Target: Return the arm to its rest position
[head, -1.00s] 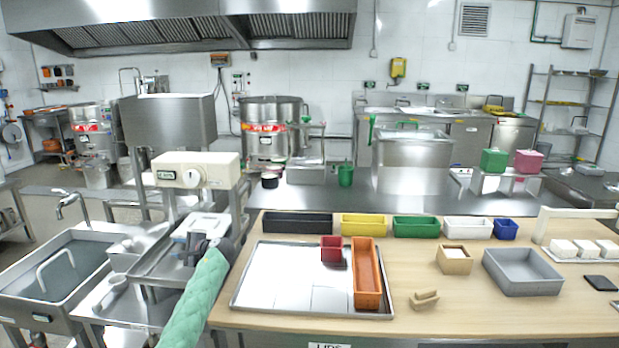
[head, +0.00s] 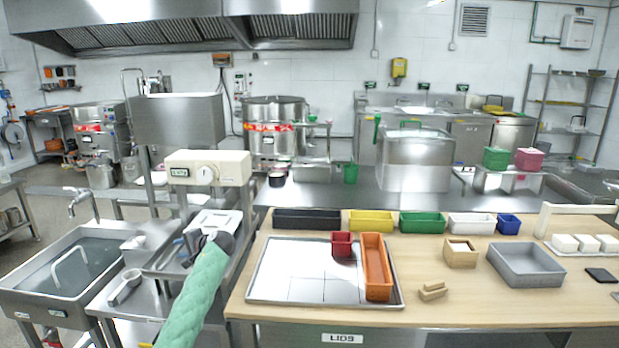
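My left arm, in a quilted green sleeve, comes up from the bottom of the head view. My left gripper (head: 212,240) is dark grey and sits at the far end of the sleeve, in front of the steel stand of the colloid mill (head: 207,168). Its fingers are mostly hidden behind the sleeve and wrist, so I cannot see whether they are open or shut. Nothing clearly shows in its grip. My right arm and gripper are not in view.
A wooden table (head: 470,314) stands right of my arm. On it, a steel tray (head: 275,298) carries a red bin (head: 342,245) and an orange bin (head: 376,265). A grey bin (head: 526,264) lies farther right. A sink (head: 70,270) is at left.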

